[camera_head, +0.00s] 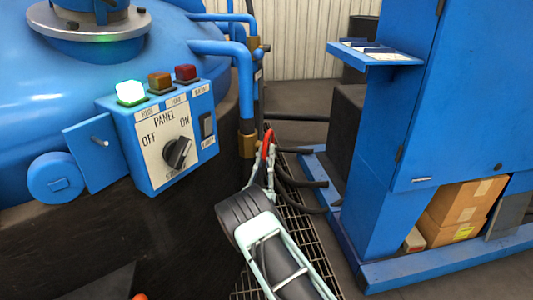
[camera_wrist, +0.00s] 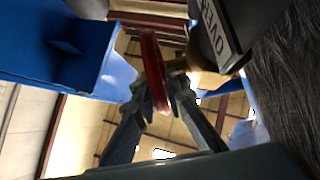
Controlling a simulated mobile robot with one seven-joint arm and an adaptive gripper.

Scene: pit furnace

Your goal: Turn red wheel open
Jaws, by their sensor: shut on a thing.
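The red wheel (camera_head: 267,146) shows in the head view at the brass fitting on the blue pipe, just right of the control panel. My gripper (camera_head: 264,165) reaches up to it from below and hides part of it. In the wrist view the red wheel (camera_wrist: 153,72) is seen nearly edge-on. The fingertips of my gripper (camera_wrist: 154,98) are closed on its rim, one on each side. A brass valve stem (camera_wrist: 180,66) runs right from the wheel.
A blue panel box (camera_head: 165,135) with a knob, a switch and a lit green lamp is on the furnace (camera_head: 90,80) at left. Hoses (camera_head: 300,182) run right behind my gripper. A blue cabinet (camera_head: 460,100) stands at right. Grating (camera_head: 318,225) covers the floor between.

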